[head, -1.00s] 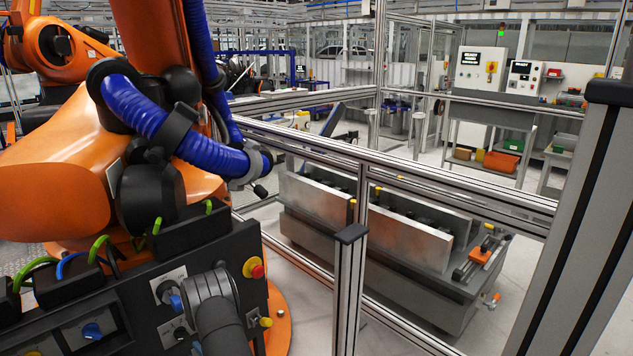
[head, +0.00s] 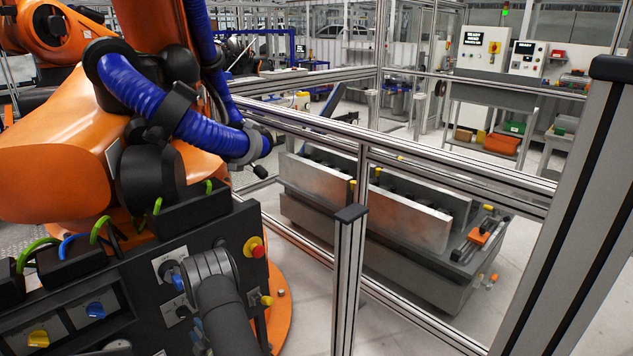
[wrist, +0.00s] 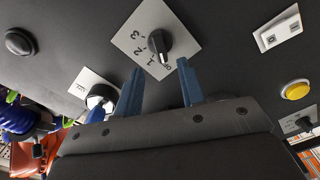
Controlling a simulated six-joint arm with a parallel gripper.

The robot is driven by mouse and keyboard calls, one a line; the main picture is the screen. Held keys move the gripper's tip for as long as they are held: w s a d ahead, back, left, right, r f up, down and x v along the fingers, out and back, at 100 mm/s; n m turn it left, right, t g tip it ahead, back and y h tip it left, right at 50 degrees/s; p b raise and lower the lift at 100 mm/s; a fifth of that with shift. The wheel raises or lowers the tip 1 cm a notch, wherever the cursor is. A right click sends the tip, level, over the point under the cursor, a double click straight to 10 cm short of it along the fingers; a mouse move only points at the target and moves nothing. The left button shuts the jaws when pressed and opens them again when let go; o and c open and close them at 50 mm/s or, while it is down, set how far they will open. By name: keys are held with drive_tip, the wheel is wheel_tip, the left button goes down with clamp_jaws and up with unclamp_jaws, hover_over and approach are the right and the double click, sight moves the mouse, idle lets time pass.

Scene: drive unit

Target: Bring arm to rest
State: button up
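My gripper (wrist: 160,66) has two blue fingers set well apart, with nothing between them. In the wrist view it faces a dark panel (wrist: 225,50). A black rotary knob (wrist: 159,41) on a white plate marked OFF, 1, 2, 3 lies just beyond the fingertips. I cannot tell which mark it points to. In the head view my grey and black wrist (head: 213,285) is in front of the same dark panel (head: 135,290), close to its white knob plates, and hides part of its face. Blue finger parts show only slightly there.
The panel also bears a red button (head: 254,247), a yellow button (wrist: 295,90) and a black round button (wrist: 19,42). A large orange robot (head: 60,175) stands behind it. A fence post (head: 349,270) and rails stand to the right, with a metal fixture (head: 400,215) beyond.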

drive_tip(key=x, duration=0.7)
drive_tip(key=m, duration=0.4)
drive_tip(key=shift+m, duration=0.4)
drive_tip(key=m, duration=0.4)
drive_tip(key=shift+m, duration=0.4)
drive_tip(key=o, duration=0.6)
drive_tip(key=m, duration=1)
approach(187, 315)
drive_tip(key=x, duration=0.9)
drive_tip(key=shift+w+a, duration=0.2)
